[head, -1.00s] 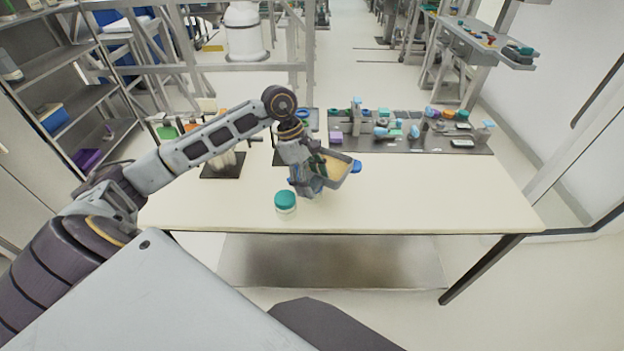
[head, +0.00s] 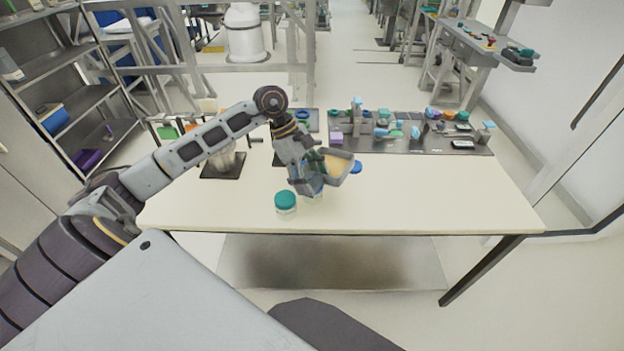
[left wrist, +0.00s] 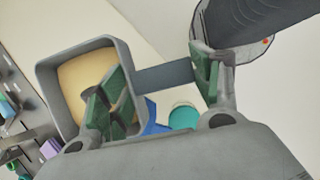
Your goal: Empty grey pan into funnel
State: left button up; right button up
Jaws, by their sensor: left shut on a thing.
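The grey pan (head: 350,174) is a square-rimmed pan with pale yellow contents. It is in the air above the middle of the table, tilted in the head view. My left gripper (head: 308,178) is shut on the pan's handle. In the left wrist view, the pan (left wrist: 45,80) is at the left, and its flat handle runs between the green finger pads. A blue thing (left wrist: 152,113), perhaps the funnel, shows below the handle there; it is mostly hidden, and its shape cannot be told. My right gripper is not in view.
A clear jar with a teal lid (head: 285,201) stands left of the pan on the cream table (head: 430,205). Dark mats with several small items (head: 410,134) lie along the back edge. The table's right front is free.

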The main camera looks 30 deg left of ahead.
pick_arm(q)
jog(key=shift+a+r+h, duration=0.1)
jog(key=shift+r+h, duration=0.15)
jog(key=shift+h, duration=0.4)
jog(key=shift+a+r+h, duration=0.1)
jog(key=shift+r+h, duration=0.15)
jog(key=shift+h, duration=0.4)
jog(key=shift+s+a+r+h+b, duration=0.15)
jog(key=shift+a+h+b, duration=0.25)
jog(key=shift+h, duration=0.95)
jog(key=shift+w+a+r+h+b, duration=0.1)
jog(key=shift+a+h+b, duration=0.25)
jog(key=shift+h, duration=0.95)
jog(key=shift+s+a+r+h+b, duration=0.2)
jog(key=shift+a+h, duration=0.35)
jog(key=shift+h, duration=0.8)
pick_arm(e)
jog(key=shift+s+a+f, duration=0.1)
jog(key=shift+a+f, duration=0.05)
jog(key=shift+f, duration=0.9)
pick_arm(q)
jog(key=shift+w, duration=0.15)
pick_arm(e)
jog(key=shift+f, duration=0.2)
pick_arm(q)
jog(key=shift+b, duration=0.35)
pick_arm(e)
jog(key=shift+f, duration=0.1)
